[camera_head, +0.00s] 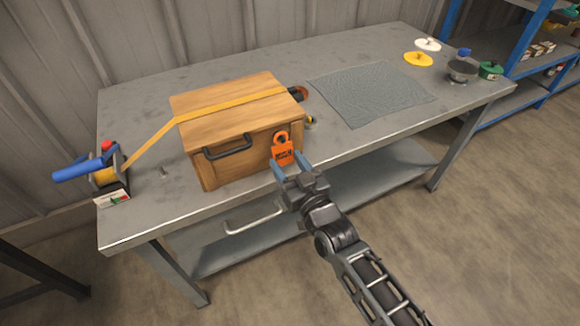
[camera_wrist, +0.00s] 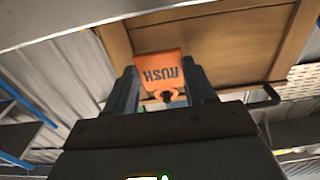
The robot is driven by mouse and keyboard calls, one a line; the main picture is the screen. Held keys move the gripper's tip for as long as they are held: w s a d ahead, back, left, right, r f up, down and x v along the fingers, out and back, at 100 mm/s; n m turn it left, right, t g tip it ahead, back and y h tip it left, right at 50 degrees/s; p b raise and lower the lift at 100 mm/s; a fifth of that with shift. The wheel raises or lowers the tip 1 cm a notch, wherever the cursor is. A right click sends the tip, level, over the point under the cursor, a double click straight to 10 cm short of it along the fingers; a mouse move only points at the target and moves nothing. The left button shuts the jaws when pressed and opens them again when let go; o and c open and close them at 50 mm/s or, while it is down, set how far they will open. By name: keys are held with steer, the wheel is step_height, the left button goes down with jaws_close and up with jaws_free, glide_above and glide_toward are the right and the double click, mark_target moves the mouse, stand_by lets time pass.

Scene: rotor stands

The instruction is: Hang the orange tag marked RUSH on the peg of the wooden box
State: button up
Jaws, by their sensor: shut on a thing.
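The orange tag (camera_head: 283,157) marked RUSH is upright at the front face of the wooden box (camera_head: 225,100), near its right end, with its ring at the top. My gripper (camera_head: 290,168) is shut on the tag, its blue-grey fingers at the tag's lower part. In the wrist view the tag (camera_wrist: 160,68) appears upside down between the two fingers, against the wood. A small dark part (camera_wrist: 166,97) shows at the ring. I cannot tell whether it is the peg, or whether the ring is around it.
The box has a black front handle (camera_head: 228,147) left of the tag and a yellow strap (camera_head: 230,101) over its lid, running to a blue-handled dispenser (camera_head: 95,172). A grey mat (camera_head: 370,92), yellow disc (camera_head: 417,58) and white disc (camera_head: 428,44) lie right on the bench (camera_head: 240,62).

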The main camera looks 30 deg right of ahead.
steer(key=shift+f, duration=0.25)
stand_by(0.5)
steer(key=o, duration=0.9)
steer(key=shift+s+f+p, duration=0.15)
steer(key=shift+s+p, duration=1.05)
steer(key=shift+s, duration=3.3)
